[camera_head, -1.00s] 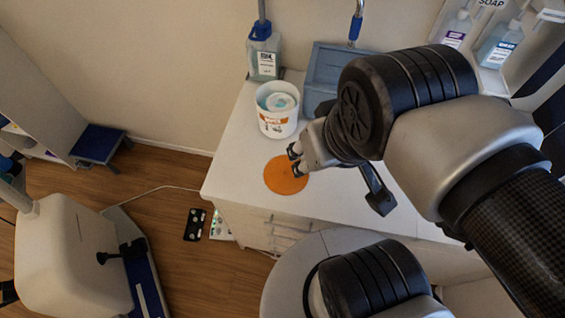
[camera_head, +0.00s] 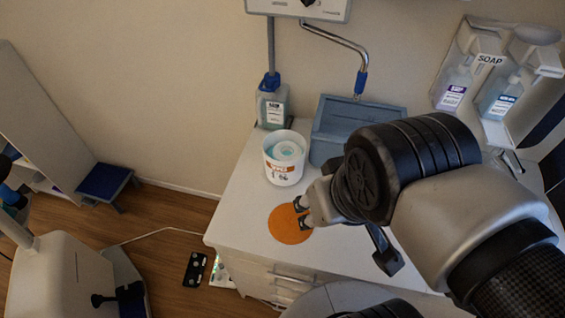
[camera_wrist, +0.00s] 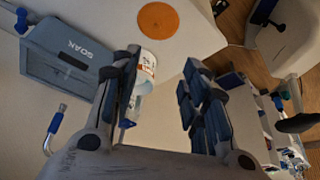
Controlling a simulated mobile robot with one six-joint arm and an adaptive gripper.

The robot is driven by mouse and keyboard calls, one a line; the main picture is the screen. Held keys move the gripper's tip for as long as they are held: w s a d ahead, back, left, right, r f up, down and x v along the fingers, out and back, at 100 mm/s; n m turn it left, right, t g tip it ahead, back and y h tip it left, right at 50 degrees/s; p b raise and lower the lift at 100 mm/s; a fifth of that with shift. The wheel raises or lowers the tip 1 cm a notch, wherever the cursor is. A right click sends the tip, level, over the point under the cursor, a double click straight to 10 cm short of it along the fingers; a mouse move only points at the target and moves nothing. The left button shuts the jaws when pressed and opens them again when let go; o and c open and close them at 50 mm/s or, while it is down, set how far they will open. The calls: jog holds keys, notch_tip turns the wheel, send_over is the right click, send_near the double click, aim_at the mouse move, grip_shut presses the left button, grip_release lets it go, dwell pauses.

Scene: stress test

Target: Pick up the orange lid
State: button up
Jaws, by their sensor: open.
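The orange lid (camera_head: 290,224) is a flat round disc lying on the white countertop (camera_head: 240,205), near its left front part. It also shows whole in the wrist view (camera_wrist: 158,20), near the top edge. My gripper (camera_head: 303,213) is at the lid's right side in the head view and overlaps its edge there; I cannot tell the height between them. In the wrist view my gripper (camera_wrist: 160,95) has its fingers wide apart with nothing between them that it holds. The lid lies beyond the fingertips, with a visible distance to them.
A white tub (camera_head: 283,160) with an orange label stands behind the lid. A blue-grey box (camera_head: 352,125) is at the back right, and a pump bottle (camera_head: 272,106) at the back left. Soap dispensers (camera_head: 490,85) hang on the wall. The counter left of the lid is clear.

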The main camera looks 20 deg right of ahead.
jog(key=w+f+g+p, duration=0.2)
jog(key=w+f, duration=0.1)
jog(key=w, duration=0.5)
jog(key=m+g+b, duration=0.1)
jog(key=g+b, duration=0.1)
jog(key=g, duration=0.1)
send_over(291, 218)
jog(key=f, duration=2.2)
jog(key=shift+s+d+f, duration=0.1)
jog(key=shift+d+f, duration=0.3)
jog(key=shift+a+f+b, duration=0.2)
jog(key=shift+f+b, duration=0.4)
jog(key=shift+f, duration=0.95)
jog(key=shift+a+f+b, duration=0.15)
jog(key=shift+f+b, duration=0.45)
jog(key=shift+f, duration=0.95)
jog(key=shift+r, duration=0.1)
jog(key=shift+c, duration=0.5)
grip_shut()
